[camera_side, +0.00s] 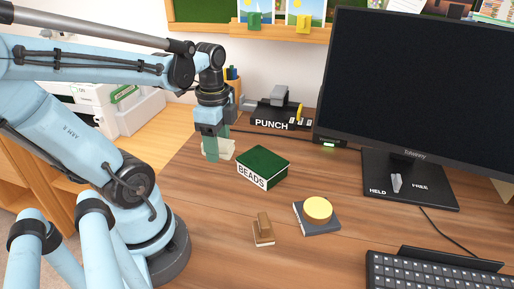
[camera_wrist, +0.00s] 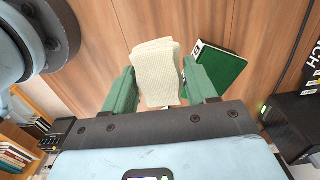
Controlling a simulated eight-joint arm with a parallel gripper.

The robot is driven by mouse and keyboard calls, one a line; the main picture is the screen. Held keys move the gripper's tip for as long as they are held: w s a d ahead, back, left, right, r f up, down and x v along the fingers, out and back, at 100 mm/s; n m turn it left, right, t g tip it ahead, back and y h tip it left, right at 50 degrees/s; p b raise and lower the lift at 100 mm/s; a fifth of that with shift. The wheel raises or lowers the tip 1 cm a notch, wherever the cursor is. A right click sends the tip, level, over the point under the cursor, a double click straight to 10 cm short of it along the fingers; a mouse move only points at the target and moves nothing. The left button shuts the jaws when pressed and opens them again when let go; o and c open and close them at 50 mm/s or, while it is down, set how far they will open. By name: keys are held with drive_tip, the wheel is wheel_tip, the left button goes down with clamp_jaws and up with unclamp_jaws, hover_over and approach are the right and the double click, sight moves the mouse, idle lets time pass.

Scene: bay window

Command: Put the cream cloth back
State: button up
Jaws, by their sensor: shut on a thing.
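The cream cloth (camera_wrist: 157,62) is a folded, ribbed pad between the two green fingers of my gripper (camera_wrist: 160,92) in the wrist view. In the side view, my gripper (camera_side: 213,150) points down near the table's back-left edge, shut on the cloth (camera_side: 227,148), which is partly hidden by a finger. The cloth is close to the tabletop; I cannot tell whether it touches. The place the cloth belongs is not marked in either view.
A green-lidded box labelled BEADS (camera_side: 263,165) stands just right of my gripper. A black PUNCH tray (camera_side: 272,123) is behind. A wooden stamp-like block (camera_side: 263,229), a yellow round object (camera_side: 317,209) on a grey slab, a monitor (camera_side: 415,90) and keyboard (camera_side: 430,272) lie further right.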

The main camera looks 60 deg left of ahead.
hover_over(192, 171)
wheel_tip(192, 171, down, 7)
drive_tip(key=shift+f, duration=2.05)
drive_tip(key=shift+f, duration=0.15)
drive_tip(key=o, duration=1)
